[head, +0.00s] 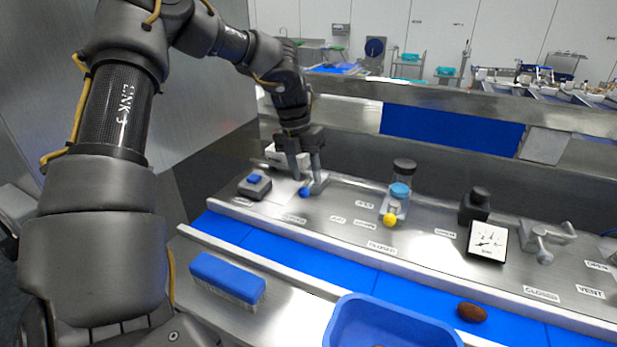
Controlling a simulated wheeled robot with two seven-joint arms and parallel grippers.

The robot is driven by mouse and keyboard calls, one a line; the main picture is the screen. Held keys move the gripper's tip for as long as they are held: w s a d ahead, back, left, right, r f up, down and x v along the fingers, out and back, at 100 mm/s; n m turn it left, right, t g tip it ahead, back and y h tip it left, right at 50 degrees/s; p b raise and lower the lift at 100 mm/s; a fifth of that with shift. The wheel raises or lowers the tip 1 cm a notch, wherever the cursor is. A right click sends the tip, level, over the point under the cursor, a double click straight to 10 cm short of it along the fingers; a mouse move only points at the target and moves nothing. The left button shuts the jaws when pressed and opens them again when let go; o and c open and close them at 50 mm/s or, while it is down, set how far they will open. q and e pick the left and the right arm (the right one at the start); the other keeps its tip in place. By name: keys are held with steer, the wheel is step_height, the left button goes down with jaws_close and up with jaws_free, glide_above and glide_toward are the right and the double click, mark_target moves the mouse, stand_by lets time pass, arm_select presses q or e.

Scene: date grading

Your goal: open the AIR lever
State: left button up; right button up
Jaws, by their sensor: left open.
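My left gripper (308,174) points down over the left part of the steel panel, fingers apart. A metal lever with a blue ball knob (304,192) is right at its fingertips; I cannot tell whether they touch it. The fingers partly hide the lever's body. A second lever with a yellow ball knob (390,220) stands further right, by a clear cylinder with a blue band. The small labels near these levers are too blurred to read surely, so I cannot confirm which one is AIR. My right gripper is not in view.
A blue-buttoned box (255,186) sits left of the gripper. A square dial gauge (487,241) and a metal valve (543,243) stand at right. In front are a blue belt (335,265), a brown date (472,312), a blue tray (345,312) and a blue brush-like block (227,278).

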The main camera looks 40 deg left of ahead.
mark_target(307, 187)
arm_select(q)
steer(key=shift+s+d+f+p, duration=0.1)
steer(key=shift+s+f+p, duration=0.1)
steer(key=shift+f, duration=0.25)
steer(key=shift+s+d+f+p, duration=0.1)
steer(key=shift+s+f+p, duration=0.1)
steer(key=shift+f, duration=0.2)
steer(key=shift+s+f, duration=0.2)
steer(key=shift+f, duration=0.05)
steer(key=shift+w+d+f, duration=0.15)
steer(key=shift+w+f, duration=0.15)
steer(key=shift+f, duration=0.05)
steer(key=shift+s, duration=0.1)
steer(key=c, duration=0.4)
jaws_close()
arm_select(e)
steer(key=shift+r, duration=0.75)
